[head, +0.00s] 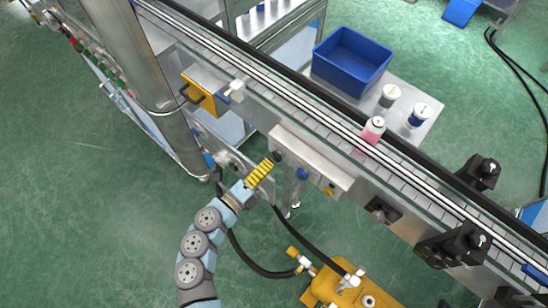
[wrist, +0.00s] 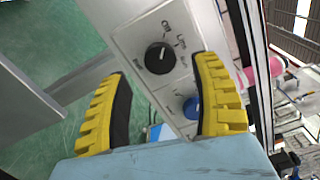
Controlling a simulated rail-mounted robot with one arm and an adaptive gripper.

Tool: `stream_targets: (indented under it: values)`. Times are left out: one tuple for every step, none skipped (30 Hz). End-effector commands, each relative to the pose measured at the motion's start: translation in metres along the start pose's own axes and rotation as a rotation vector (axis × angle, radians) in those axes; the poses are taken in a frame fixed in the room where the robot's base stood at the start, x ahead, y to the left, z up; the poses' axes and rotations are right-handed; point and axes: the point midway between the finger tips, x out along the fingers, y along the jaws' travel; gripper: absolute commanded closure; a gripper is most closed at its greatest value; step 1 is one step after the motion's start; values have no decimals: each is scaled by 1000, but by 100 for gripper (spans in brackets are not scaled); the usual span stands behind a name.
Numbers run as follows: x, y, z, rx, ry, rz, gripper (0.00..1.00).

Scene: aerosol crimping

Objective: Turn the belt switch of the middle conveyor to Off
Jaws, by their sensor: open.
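The belt switch is a black round knob (wrist: 158,58) on the grey control box (wrist: 135,30) of the conveyor. Printed labels, one reading Off, lie above and right of it in the wrist view. A small pale mark shows on the knob's upper part; which label it points at is hard to tell. In the head view the knob (head: 278,156) sits at the left end of the box (head: 318,168). My gripper (wrist: 163,66) is open, its yellow ribbed fingers on either side of the knob's line; contact is not clear. It also shows in the head view (head: 269,163).
A blue knob (head: 302,174) and a yellow part (head: 328,191) sit farther along the box. The conveyor (head: 315,110) carries a pink bottle (head: 373,130). A yellow bracket (head: 203,92) and a steel column (head: 145,70) stand left. A yellow machine (head: 350,290) is below.

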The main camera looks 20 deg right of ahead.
Motion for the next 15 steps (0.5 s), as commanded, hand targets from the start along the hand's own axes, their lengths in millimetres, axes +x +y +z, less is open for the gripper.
stream_targets:
  values:
    - [-12, 1, 1, 0, -5, 4, 36]
    - [-17, 1, 1, -1, -4, 3, 36]
    - [-25, 1, 1, -1, -3, 2, 36]
    - [-30, 0, 0, 0, -2, 1, 36]
    - [-35, 0, 1, 1, -2, 1, 36]
    - [-42, 0, 1, 1, -4, 2, 36]
    - [-47, 0, 2, 1, -4, 2, 36]
    - [-51, 0, 2, 1, -4, 2, 36]
    - [-56, 1, 2, 1, -4, 3, 36]
    - [-60, 0, 2, 1, -3, 2, 36]
    - [-63, 0, 1, 1, -2, 1, 36]
    - [-66, 0, 1, 0, -1, 0, 36]
    - [-68, 0, 1, 0, -1, 0, 36]
    - [-70, 0, 1, 0, -1, -1, 36]
    - [-72, 0, 1, 0, -1, -1, 36]
